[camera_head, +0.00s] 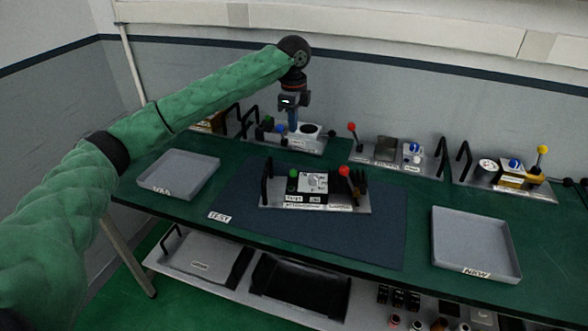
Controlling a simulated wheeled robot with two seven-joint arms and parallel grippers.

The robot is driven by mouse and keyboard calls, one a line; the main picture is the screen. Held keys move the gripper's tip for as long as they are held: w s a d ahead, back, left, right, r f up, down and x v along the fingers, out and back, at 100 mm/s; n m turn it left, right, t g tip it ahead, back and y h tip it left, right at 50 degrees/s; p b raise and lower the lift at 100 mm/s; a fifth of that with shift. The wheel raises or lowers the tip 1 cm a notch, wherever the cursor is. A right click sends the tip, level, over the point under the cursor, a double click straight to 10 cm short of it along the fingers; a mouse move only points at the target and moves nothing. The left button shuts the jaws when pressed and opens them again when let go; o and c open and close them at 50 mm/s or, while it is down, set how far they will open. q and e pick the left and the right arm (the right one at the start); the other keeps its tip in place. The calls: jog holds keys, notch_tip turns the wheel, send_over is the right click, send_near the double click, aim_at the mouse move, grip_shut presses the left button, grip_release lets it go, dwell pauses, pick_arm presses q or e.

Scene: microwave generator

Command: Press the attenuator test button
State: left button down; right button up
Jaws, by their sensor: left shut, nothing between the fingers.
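The attenuator unit (330,207) sits on the dark blue mat (390,235) in the middle of the green bench. It has a green button (293,173) on its left, a white dial plate (314,182) in the middle, and a red knob (344,171) on its right. Small labels run along its front, too small to read surely. My left gripper (292,125) is shut and empty, pointing down. In the picture it is above the green button and in front of the back-left panel; its exact height and depth are hard to tell. My right gripper is out of view.
Panels with handles and knobs line the back: back left (310,145), back middle (398,170) with a red lever, and right (505,195) with a yellow knob. A grey tray (178,158) is at left, another (500,276) at right. A lower shelf holds trays and small parts.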

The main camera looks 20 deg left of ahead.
pick_arm(q)
jog(key=shift+f, duration=0.3)
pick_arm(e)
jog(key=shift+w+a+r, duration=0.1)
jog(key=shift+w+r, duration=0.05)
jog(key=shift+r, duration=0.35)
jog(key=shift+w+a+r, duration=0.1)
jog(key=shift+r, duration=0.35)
pick_arm(q)
jog(key=shift+s, duration=0.1)
jog(key=p, duration=0.5)
send_near(293, 171)
notch_tip(293, 171, down, 5)
jog(key=shift+f, duration=0.95)
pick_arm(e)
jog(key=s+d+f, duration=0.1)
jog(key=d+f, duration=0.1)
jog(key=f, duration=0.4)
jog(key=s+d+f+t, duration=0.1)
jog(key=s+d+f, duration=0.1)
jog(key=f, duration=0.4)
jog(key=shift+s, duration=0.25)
